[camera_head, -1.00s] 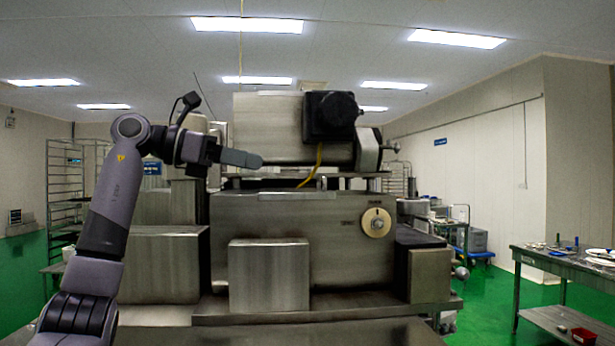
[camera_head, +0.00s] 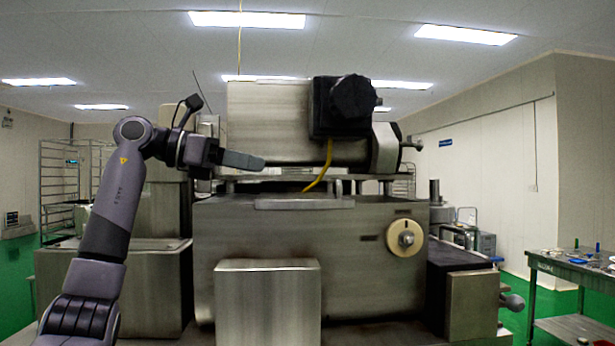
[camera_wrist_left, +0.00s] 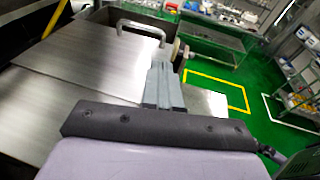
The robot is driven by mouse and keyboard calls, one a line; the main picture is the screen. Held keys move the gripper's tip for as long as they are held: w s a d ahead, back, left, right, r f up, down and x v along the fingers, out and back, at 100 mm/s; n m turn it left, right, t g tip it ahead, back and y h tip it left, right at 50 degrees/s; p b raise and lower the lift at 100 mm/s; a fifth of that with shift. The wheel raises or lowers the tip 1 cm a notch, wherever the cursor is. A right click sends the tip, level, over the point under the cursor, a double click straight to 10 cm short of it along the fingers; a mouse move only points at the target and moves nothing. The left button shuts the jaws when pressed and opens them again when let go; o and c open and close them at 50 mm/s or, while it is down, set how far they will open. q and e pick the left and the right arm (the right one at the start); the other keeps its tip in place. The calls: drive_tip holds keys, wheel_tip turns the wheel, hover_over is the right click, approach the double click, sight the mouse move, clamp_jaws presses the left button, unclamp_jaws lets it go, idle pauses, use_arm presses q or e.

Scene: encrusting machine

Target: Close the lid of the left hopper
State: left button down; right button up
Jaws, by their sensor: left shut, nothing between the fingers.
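The steel machine (camera_head: 300,240) fills the middle of the head view. I cannot tell for sure which of its steel boxes is the left hopper, or which panel is its lid. A bar handle (camera_head: 303,203) runs along the top front edge of the wide central panel. In the left wrist view a handle (camera_wrist_left: 140,30) stands on a flat steel panel (camera_wrist_left: 95,55). My left gripper (camera_head: 262,163) is shut and empty, pointing right, and appears above the handle in the head view. Its fingers also show in the left wrist view (camera_wrist_left: 158,68). My right gripper is not in view.
A black motor housing (camera_head: 343,105) with a yellow cable sits on the machine's upper body. A cream dial (camera_head: 404,238) is on the front right. A steel box (camera_head: 268,300) juts forward at the front. A work table (camera_head: 575,268) stands at the right, with green floor between.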

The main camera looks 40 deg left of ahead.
sight(335, 180)
use_arm(q)
drive_tip(key=p+x, duration=0.1)
drive_tip(key=x, duration=1.3)
drive_tip(key=shift+s, duration=0.1)
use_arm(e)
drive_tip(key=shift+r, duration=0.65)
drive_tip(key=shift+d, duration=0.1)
